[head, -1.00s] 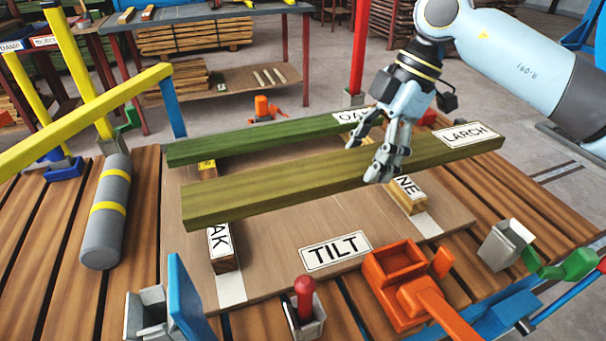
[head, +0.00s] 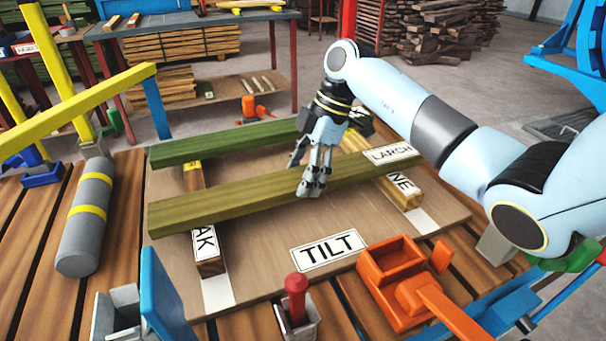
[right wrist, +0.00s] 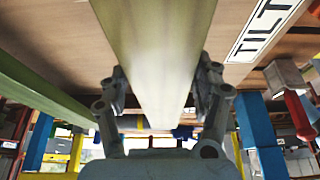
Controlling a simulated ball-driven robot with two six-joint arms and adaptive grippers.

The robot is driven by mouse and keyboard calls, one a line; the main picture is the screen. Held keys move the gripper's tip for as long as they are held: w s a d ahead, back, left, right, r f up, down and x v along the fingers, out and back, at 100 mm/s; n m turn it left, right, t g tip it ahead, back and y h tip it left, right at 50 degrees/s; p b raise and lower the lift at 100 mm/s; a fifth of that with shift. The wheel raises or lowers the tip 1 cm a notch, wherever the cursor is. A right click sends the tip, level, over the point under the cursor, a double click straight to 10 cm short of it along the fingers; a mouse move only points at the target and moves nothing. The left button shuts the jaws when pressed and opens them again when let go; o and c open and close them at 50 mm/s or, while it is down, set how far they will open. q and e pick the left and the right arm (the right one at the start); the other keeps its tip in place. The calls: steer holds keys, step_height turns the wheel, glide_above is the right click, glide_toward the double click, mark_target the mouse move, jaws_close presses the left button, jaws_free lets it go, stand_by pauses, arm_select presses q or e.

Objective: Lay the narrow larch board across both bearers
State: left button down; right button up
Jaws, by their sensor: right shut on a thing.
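The larch board (head: 245,196), a long greenish board with a LARCH label at its right end, lies crosswise over both bearers. My right gripper (head: 311,188) is shut on its middle from above; the right wrist view shows the board (right wrist: 155,45) between the two fingers. The left bearer (head: 208,262) has a label reading AK, partly covered by the board. The right bearer (head: 409,201) has a label reading NE, also partly covered. The board's left end overhangs the left bearer. I cannot tell whether the board touches them. My left gripper is not in view.
A second green board (head: 215,146) lies behind, roughly parallel. The base panel (head: 270,265) carries a TILT sign (head: 328,250). A grey cylinder (head: 85,218) with yellow bands lies at left. An orange clamp (head: 395,275) and a red-knobbed lever (head: 296,300) stand in front.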

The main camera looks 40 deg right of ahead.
steer(key=o, duration=1.7)
steer(key=p+v, duration=0.2)
steer(key=v, duration=1)
